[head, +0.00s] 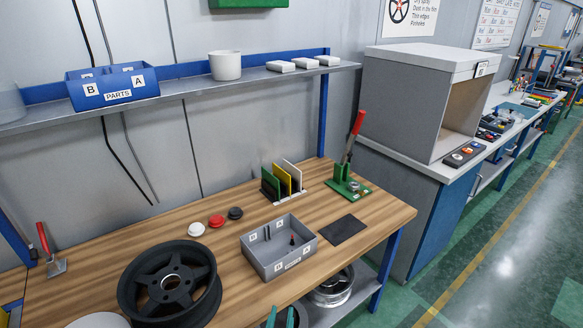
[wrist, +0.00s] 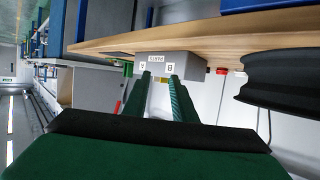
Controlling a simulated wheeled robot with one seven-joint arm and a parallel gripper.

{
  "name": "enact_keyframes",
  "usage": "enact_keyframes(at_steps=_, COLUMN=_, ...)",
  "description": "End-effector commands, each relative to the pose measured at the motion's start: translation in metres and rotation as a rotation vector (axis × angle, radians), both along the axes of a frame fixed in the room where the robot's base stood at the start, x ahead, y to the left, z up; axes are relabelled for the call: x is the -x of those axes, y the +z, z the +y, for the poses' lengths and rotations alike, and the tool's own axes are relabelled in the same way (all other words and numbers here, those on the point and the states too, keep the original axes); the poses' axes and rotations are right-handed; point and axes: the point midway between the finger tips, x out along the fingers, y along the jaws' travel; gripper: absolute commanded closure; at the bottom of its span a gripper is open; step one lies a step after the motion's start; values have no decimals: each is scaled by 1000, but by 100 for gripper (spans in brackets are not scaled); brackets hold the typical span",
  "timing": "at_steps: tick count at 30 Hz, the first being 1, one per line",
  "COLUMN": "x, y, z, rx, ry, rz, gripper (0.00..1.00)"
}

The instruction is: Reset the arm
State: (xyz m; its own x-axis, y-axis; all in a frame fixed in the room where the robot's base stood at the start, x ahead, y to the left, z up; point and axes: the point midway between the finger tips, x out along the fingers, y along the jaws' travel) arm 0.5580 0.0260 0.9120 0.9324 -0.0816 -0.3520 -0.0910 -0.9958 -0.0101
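My gripper (head: 281,317) shows at the bottom edge of the head view, just in front of the table's front edge. In the wrist view its two dark green fingers (wrist: 161,85) stand apart with nothing between them. The arm behind the gripper is out of the head view. The wooden table (head: 110,262) lies beyond the fingers. In the wrist view, which looks upside down, the fingers point toward the grey divided box (wrist: 190,66).
The grey box (head: 268,265) stands near the table's front edge. A black wheel (head: 133,290) lies left of it. A green stand with a red-handled lever (head: 356,125) is at the right. A lower shelf holds a metal rim (head: 333,293).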

Motion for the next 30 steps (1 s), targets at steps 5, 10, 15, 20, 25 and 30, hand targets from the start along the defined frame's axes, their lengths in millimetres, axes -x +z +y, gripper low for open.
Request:
enact_keyframes(at_steps=5, x=34, y=-29, z=2, rx=-8, ry=24, rz=-1, gripper=76)
enact_keyframes(at_steps=10, x=79, y=-52, z=6, rx=-14, ry=54, rz=-17, gripper=76)
enact_keyframes(at_steps=15, x=127, y=-68, z=6, rx=-17, ry=75, rz=-35, gripper=76)
enact_keyframes(at_steps=20, x=174, y=-75, z=3, rx=-17, ry=86, rz=-53, gripper=76)
enact_keyframes(at_steps=25, x=225, y=-75, z=-5, rx=-12, ry=88, rz=-71, gripper=76)
enact_keyframes(at_steps=30, x=273, y=-66, z=-13, rx=-3, ry=90, rz=-91, gripper=76)
